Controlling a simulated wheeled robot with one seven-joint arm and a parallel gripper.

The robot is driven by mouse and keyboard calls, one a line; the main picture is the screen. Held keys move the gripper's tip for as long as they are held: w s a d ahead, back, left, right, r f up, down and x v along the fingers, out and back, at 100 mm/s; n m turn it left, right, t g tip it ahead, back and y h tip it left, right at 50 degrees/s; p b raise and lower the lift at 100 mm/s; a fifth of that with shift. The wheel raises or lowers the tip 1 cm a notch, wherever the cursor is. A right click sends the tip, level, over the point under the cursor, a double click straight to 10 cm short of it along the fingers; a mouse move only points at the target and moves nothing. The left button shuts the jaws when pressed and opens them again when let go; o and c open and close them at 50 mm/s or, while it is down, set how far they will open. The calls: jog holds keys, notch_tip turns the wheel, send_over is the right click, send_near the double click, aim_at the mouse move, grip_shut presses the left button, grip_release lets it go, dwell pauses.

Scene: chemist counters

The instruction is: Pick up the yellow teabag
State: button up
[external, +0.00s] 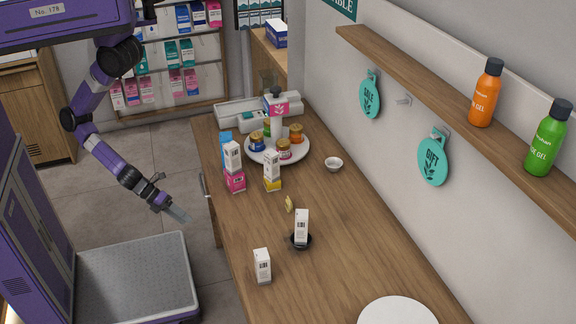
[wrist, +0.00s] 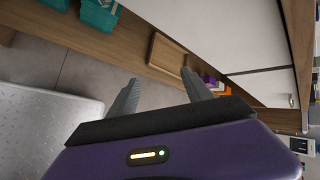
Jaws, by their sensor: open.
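A small yellow thing (external: 289,204), which looks like the teabag, lies on the wooden counter (external: 340,270), just behind a black bowl (external: 301,241) with a white box (external: 302,225) at it. I cannot make out its details at this size. My gripper (external: 180,214) is open and empty, off the counter's left edge, over the floor side near my tray. In the wrist view my two grey fingers (wrist: 160,95) are spread with nothing between them. The teabag does not show in the wrist view.
Boxes (external: 235,180) stand along the counter's left side, and another white box (external: 262,266) is nearer the front. A round white stand (external: 297,148) holds several jars. A small white bowl (external: 333,164) is by the wall. A white plate (external: 397,312) is at the front. The counter's right middle is clear.

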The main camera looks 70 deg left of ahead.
jog(key=s+d+m+h+b, duration=0.2)
jog(key=s+d+m, duration=0.1)
jog(key=d+m, duration=0.8)
jog(key=s+d+m+h+b, duration=0.1)
jog(key=s+d+m+b, duration=0.2)
jog(key=d+m, duration=0.8)
jog(key=w+d+r+n+t+y+p, duration=0.1)
jog(key=w+d+r+t+p, duration=0.15)
jog(key=w+r, duration=0.55)
jog(key=w+d+r+n+t+y+p, duration=0.15)
jog(key=w+d+r, duration=0.35)
jog(key=r, duration=0.6)
jog(key=w+a+r+n+t+y+p, duration=0.25)
jog(key=w+r+n+p, duration=0.45)
jog(key=w, duration=0.4)
jog(key=n+g+y, duration=0.1)
jog(key=n+y, duration=0.2)
jog(key=n, duration=0.2)
send_near(289, 200)
jog(key=shift+p+x, duration=0.7)
jog(key=shift+x, duration=3.25)
jog(key=shift+a+f, duration=0.1)
jog(key=shift+a, duration=0.05)
grip_shut()
